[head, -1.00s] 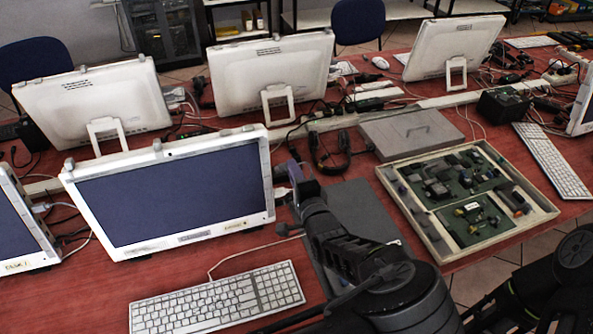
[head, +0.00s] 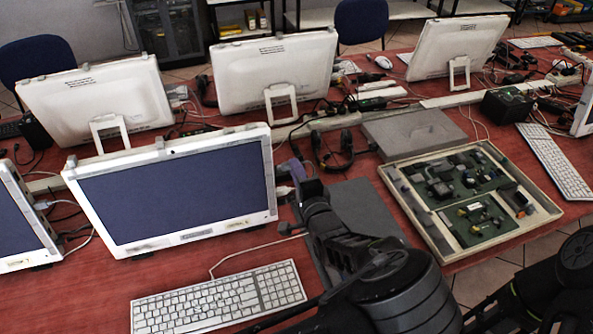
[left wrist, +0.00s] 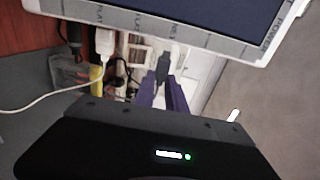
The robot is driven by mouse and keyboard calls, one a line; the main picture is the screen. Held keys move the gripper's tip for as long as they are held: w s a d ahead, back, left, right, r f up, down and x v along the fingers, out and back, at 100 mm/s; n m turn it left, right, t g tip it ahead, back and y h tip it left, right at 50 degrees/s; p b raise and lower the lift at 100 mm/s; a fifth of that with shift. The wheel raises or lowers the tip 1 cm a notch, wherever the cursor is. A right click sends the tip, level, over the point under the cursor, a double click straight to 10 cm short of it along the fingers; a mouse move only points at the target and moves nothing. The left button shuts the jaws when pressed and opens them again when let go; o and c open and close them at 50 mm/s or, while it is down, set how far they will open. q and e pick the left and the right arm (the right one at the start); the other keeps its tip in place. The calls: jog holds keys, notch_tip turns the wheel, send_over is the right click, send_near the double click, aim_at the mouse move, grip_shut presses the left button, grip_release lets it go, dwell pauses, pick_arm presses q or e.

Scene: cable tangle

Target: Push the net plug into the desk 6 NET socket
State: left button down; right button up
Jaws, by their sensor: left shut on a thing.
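My left gripper (head: 297,170) is beside the right edge of the front white monitor (head: 272,185); my arm hides part of it. In the left wrist view its purple fingers (left wrist: 163,97) are shut on a dark plug (left wrist: 163,68), which I take to be the net plug. The plug points up toward the pale socket area (left wrist: 172,45) under the monitor's labelled edge (left wrist: 190,38). The tip lies close to that area; I cannot tell whether it is inserted. My right gripper is out of view.
A white plug with a cable (left wrist: 104,42) and a black plug (left wrist: 72,35) sit left of my fingers in the wrist view. A white keyboard (head: 220,300) lies in front of the monitor. A headset (head: 335,150) and an open tray of circuit boards (head: 470,255) lie to the right.

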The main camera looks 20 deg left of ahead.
pick_arm(q)
jog(key=shift+s+a, duration=0.7)
jog(key=shift+a, duration=0.25)
dwell(0.3)
jog(key=c, duration=1.3)
grip_release()
jog(key=b+v, duration=0.1)
jog(key=v, duration=0.6)
jog(key=shift+s+d+b, duration=0.25)
jog(key=shift+s+b, duration=0.05)
jog(key=shift+b, duration=0.05)
